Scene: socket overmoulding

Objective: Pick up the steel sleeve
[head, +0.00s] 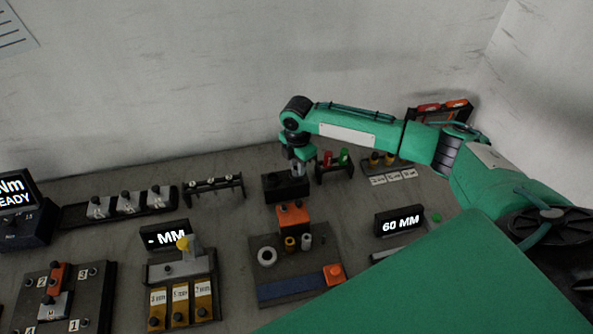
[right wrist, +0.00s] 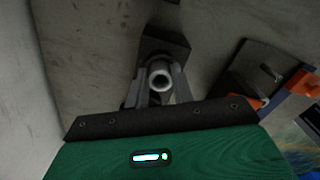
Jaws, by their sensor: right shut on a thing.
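My right gripper (head: 297,166) points down over a small dark block (head: 284,188) at the back middle of the table. In the right wrist view its two fingers (right wrist: 157,90) are shut on a hollow grey steel sleeve (right wrist: 160,77), seen end-on with its round bore towards the camera. The dark block (right wrist: 170,45) lies behind the sleeve there. I cannot tell whether the sleeve still touches the block. My left gripper is not in view.
A rack with red and green pieces (head: 333,167) is close right of the gripper. A 60 MM display (head: 399,220) stands further right.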

